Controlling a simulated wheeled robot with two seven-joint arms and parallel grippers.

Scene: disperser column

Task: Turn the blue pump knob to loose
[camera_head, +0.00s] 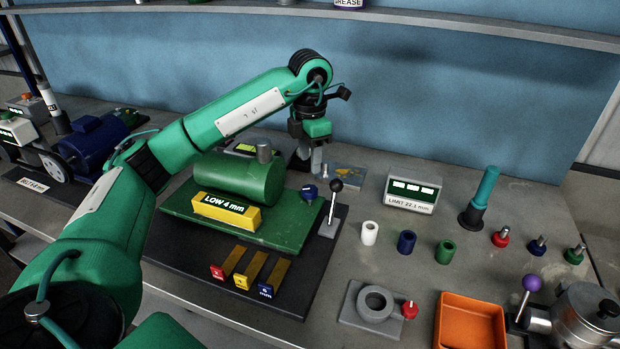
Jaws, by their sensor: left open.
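A small blue knob (309,191) sits at the right end of the green plate (180,212), beside the green cylinder (245,178). I cannot tell for sure that this is the pump knob or which setting it is at. My left arm reaches across from the lower left. My left gripper (316,165) points down just behind and above the blue knob, apart from it as far as I can see. It is open, and I see nothing in it. Its fingers are small and partly dark in this view. My right gripper is not in view.
A black-ball lever (336,187) stands close right of the knob. A yellow "LOW 4 mm" block (227,210) is on the plate. Right are a limit display (410,193), several coloured sleeves and an orange tray (470,322). A blue motor (88,145) is far left.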

